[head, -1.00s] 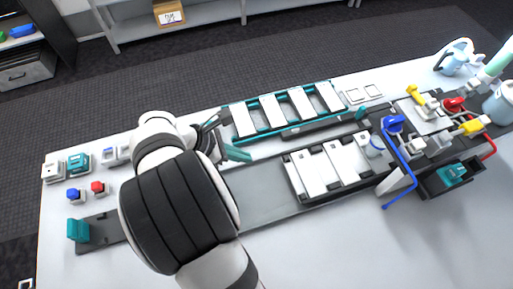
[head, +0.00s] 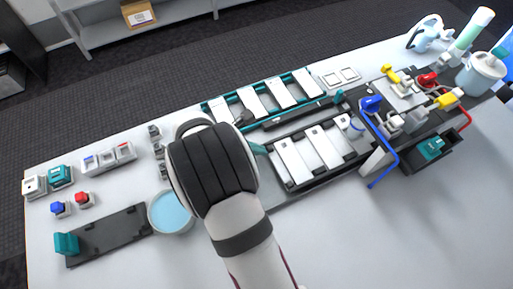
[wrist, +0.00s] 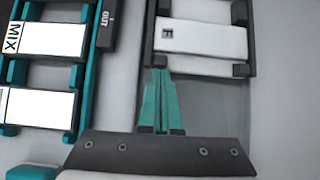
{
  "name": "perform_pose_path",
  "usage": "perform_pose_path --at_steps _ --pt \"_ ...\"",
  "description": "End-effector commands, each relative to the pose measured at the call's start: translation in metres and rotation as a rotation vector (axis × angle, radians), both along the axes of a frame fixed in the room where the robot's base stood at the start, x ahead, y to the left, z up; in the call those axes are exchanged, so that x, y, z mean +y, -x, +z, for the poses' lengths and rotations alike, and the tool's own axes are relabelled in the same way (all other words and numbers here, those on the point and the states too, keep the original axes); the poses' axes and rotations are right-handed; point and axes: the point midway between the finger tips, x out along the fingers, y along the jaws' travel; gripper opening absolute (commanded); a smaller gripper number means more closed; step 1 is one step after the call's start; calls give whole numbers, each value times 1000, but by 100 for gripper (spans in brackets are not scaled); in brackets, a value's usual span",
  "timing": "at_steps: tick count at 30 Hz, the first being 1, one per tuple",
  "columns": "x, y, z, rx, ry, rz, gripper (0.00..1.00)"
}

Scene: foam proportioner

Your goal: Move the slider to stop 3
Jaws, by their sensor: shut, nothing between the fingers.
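My gripper (wrist: 158,100) is shut and empty, its teal fingers together in the wrist view. Its tips are close to the near edge of a dark rack (wrist: 238,70) with white plates; I cannot tell whether they touch. In the head view its teal finger (head: 258,148) shows just left of that rack, with my arm hiding the rest. No part is clearly marked as the slider or stop 3. A teal block (head: 66,244) stands at the left end of a dark plate (head: 110,235). A teal knob (head: 340,97) stands by the far rack's right end.
A teal-framed rack (head: 318,79) with white plates lies behind; one plate reads MIX (wrist: 45,40). A blue hose (head: 386,172), valves and a jug (head: 426,35) crowd the right. A light-blue round dish (head: 172,212) is left of my arm. The front table is clear.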

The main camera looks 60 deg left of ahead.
Motion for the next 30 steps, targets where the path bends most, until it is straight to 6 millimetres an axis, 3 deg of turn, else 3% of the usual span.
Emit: perform_pose_path --at_steps 9,20,23,27,30 --pt "0 -45 0 0 0 -2 0" --pt "0 -50 0 0 0 0 0" --pt "0 -44 1 0 0 1 0" --pt "1 -12 8 0 -1 6 0" --pt "1 9 33 0 -5 4 0"
